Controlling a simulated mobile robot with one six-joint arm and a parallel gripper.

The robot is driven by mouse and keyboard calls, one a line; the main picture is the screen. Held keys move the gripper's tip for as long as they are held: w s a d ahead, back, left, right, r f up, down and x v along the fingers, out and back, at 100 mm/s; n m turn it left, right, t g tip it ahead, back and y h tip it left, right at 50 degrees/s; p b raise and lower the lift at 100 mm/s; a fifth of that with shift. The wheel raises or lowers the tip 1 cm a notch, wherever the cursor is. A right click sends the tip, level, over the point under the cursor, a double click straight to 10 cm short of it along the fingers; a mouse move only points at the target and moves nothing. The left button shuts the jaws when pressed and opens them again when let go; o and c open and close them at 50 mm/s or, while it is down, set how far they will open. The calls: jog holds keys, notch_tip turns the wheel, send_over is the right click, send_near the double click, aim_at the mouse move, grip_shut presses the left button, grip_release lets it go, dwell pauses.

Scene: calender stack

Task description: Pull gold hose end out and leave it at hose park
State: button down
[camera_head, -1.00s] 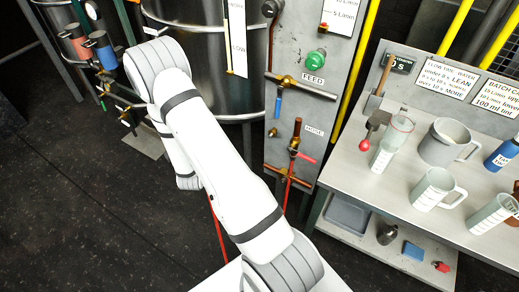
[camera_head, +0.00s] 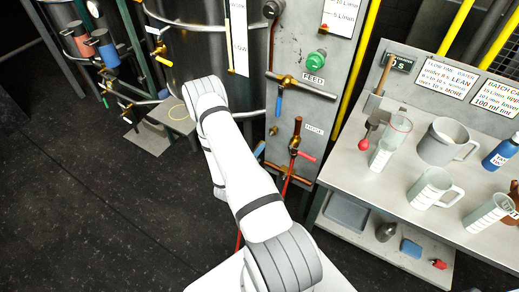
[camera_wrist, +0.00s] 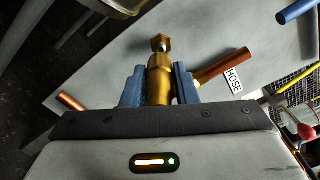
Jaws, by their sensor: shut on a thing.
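My gripper (camera_wrist: 159,88) is shut on the gold hose end (camera_wrist: 159,80), with one blue finger on each side of it. A hex-shaped gold piece on a short silvery stem shows just beyond its tip. I cannot tell whether they are joined. In the head view my arm hides the hose end and most of my gripper. A copper pipe (camera_wrist: 222,66) and the HOSE label (camera_wrist: 234,80) are close by on the right in the wrist view.
The bench (camera_head: 350,188) at the right holds jugs and beakers. Dark open floor (camera_head: 80,210) lies left.

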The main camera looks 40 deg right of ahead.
jog(key=shift+b+x, duration=0.7)
jog(key=shift+x, duration=1.2)
jog(key=shift+s, duration=0.1)
jog(key=c, duration=1.7)
grip_release()
grip_shut()
